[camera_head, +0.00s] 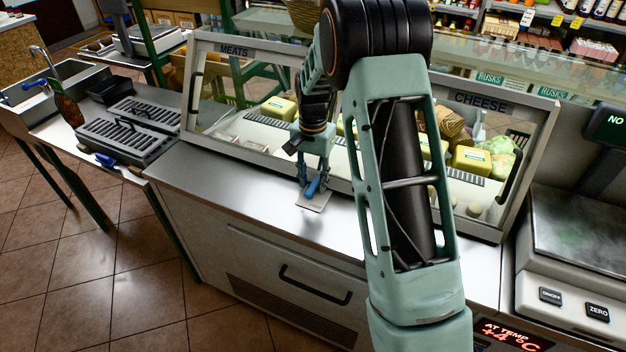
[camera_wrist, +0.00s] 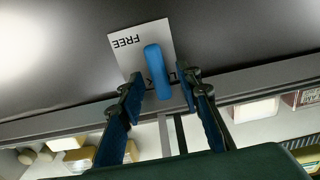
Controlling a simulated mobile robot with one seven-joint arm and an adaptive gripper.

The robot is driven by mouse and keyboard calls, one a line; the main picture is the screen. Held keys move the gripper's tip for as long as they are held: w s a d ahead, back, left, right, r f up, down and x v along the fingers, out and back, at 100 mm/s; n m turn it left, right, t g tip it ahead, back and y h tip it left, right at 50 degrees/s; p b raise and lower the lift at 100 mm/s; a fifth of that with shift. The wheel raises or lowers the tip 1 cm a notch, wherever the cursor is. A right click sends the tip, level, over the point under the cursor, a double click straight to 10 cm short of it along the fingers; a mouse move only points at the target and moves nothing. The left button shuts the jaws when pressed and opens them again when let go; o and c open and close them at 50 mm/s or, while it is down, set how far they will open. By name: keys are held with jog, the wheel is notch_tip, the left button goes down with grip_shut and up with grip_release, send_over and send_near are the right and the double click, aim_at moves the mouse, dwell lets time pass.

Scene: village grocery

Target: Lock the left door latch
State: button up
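The latch is a blue lever (camera_wrist: 157,68) on a pale plate (camera_wrist: 127,42) lettered FREE. A second word on the plate is partly hidden by the lever and a finger. In the head view the plate (camera_head: 316,205) lies on the steel counter in front of the glass case. My gripper (camera_wrist: 163,85) is open, with one finger on each side of the lever's near end. I cannot tell whether either finger touches it. In the head view my gripper (camera_head: 312,165) points down over the latch. The left door (camera_head: 232,95), marked MEATS, looks closed.
The right door, marked CHEESE (camera_head: 480,100), holds yellow packs behind glass. A scale (camera_head: 585,235) stands at the right. Black grated trays (camera_head: 125,130) and a blue-handled tool (camera_head: 105,160) lie on the left table. The counter front is clear.

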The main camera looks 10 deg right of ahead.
aim_at(313, 185)
notch_tip(313, 185, up, 12)
dwell(0.6)
